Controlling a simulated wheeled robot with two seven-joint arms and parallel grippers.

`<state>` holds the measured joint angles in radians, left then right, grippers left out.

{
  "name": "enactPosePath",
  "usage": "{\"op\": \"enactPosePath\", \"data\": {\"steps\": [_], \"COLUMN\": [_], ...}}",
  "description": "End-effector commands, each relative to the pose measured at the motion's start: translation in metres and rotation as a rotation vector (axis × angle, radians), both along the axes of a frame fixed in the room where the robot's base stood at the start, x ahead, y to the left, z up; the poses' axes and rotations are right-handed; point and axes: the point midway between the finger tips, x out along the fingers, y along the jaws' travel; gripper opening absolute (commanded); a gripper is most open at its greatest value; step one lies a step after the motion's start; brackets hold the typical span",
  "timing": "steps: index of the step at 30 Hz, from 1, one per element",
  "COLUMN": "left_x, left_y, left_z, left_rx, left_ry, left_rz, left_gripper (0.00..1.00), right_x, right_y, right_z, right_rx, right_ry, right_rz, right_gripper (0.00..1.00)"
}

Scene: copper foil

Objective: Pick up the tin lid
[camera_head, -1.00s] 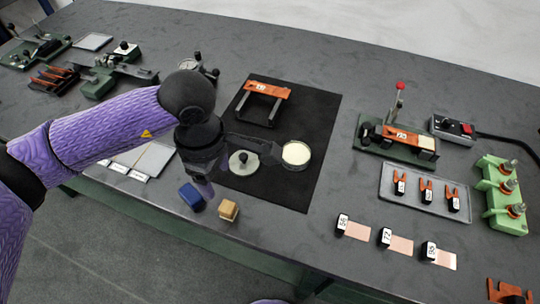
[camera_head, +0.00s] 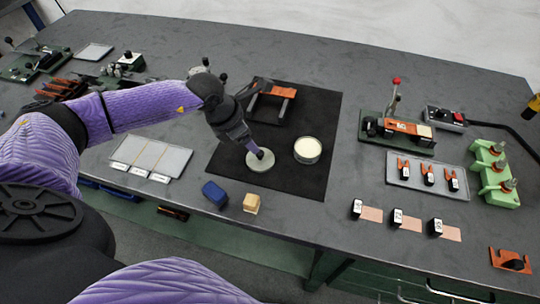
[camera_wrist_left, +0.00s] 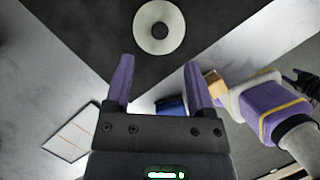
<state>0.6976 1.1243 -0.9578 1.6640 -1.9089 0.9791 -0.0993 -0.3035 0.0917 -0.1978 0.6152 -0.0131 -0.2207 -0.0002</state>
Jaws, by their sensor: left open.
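The tin lid (camera_head: 257,166) is a pale round disc lying on the black mat (camera_head: 230,172). In the left wrist view the lid (camera_wrist_left: 144,28) shows at the top as a pale ring around a dark centre. My left gripper (camera_head: 259,152) is at the lid's upper edge in the head view and hides part of its middle. In the left wrist view my left gripper (camera_wrist_left: 158,68) is open, with nothing between its two purple fingers. I cannot tell whether it touches the lid.
An open tin (camera_head: 307,150) with cream contents stands right of the lid. An orange-topped stand (camera_head: 283,91) is behind. A blue block (camera_head: 214,193) and a tan block (camera_head: 251,203) lie in front of the mat. A pale sectioned panel (camera_head: 152,158) lies to the left.

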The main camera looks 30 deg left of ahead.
Motion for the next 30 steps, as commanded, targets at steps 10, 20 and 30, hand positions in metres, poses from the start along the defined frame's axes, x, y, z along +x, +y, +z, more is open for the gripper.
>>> {"op": "enactPosePath", "data": {"steps": [10, 20, 30], "left_x": [0.021, 0.023, 0.023], "left_y": [-0.013, -0.015, -0.015], "left_z": [-0.061, -0.065, -0.065], "left_rx": [0.000, 0.001, 0.001], "left_ry": [0.002, 0.000, 0.000], "left_rz": [-0.003, -0.005, -0.005], "left_gripper": [0.70, 0.61, 0.00], "right_x": [0.001, 0.000, 0.000], "right_y": [0.000, -0.002, -0.002], "right_z": [-0.021, -0.021, -0.021], "right_rx": [0.001, 0.000, -0.001], "right_ry": [-0.002, -0.001, 0.000], "right_rz": [0.003, 0.006, 0.003], "right_gripper": [0.59, 0.59, 0.59]}}
